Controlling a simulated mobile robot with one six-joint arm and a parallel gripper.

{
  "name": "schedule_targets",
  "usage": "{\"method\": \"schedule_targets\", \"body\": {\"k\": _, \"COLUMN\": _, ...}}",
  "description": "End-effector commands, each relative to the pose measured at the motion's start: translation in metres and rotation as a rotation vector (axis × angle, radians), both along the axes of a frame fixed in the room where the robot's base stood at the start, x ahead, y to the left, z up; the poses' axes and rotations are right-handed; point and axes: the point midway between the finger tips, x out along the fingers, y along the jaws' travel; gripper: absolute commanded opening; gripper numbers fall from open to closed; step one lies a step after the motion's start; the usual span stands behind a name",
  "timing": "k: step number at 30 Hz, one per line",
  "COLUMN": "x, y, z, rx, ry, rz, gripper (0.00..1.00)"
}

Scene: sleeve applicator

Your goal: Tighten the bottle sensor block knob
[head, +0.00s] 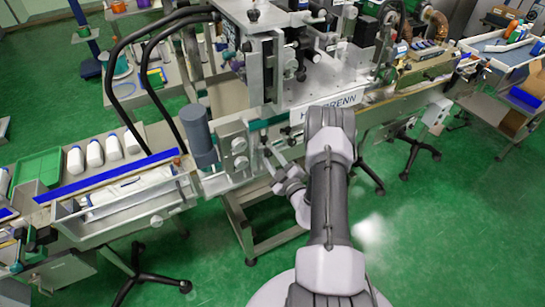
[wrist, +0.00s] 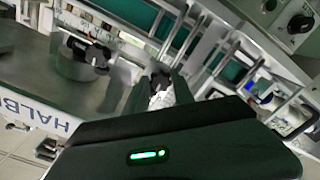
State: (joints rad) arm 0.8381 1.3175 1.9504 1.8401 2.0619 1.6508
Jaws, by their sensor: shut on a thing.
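My gripper (wrist: 160,80) shows in the wrist view with one finger on each side of a small dark knob (wrist: 160,77). It is shut on this knob, which sits in front of a pale metal block (wrist: 161,98). The fingers hide the knob's sides. In the head view my gripper (head: 267,154) reaches the front of the conveyor, right of a grey cylinder. The knob is too small and covered to make out there.
A second dark knob (wrist: 98,54) on a round metal part lies left of my gripper. Metal rails (wrist: 190,40) run close by on the right. The grey cylinder (head: 198,135) stands left of my gripper. Green floor is open at lower right.

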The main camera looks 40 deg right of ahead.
Motion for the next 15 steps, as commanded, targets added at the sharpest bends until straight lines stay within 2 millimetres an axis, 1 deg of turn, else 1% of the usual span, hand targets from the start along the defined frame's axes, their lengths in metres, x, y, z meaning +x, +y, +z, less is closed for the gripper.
{"method": "schedule_targets", "body": {"k": 6, "x": 0.0007, "y": -0.0007, "z": 0.0020, "rx": 0.051, "ry": -0.016, "rz": 0.000, "gripper": 0.00}}
{"method": "schedule_targets", "body": {"k": 15, "x": 0.0007, "y": -0.0006, "z": 0.0017, "rx": 0.066, "ry": -0.020, "rz": 0.000, "gripper": 0.00}}
